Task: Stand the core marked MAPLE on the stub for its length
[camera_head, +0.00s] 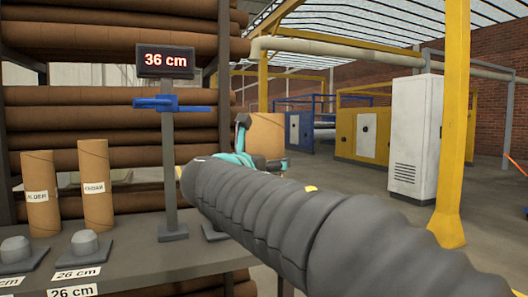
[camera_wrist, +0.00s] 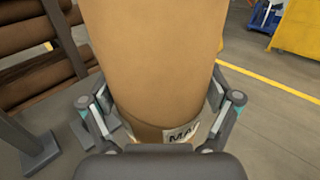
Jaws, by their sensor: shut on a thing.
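My gripper (camera_wrist: 160,125) is shut on a brown cardboard core (camera_wrist: 155,60), with a finger on each side of it. Its white label begins with "MA"; the rest is hidden. In the head view the held core (camera_head: 267,132) is partly hidden behind my gripper (camera_head: 245,150) and arm, right of the display post. The display (camera_head: 165,61) on the post reads "36 cm".
Two cores stand upright at the bench's back left, one apparently marked ALDER (camera_head: 40,190) and one apparently CEDAR (camera_head: 96,180). A blue bar (camera_head: 165,104) crosses the post. Stacked brown rolls (camera_head: 90,96) fill the rack behind. My arm hides the bench's right part.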

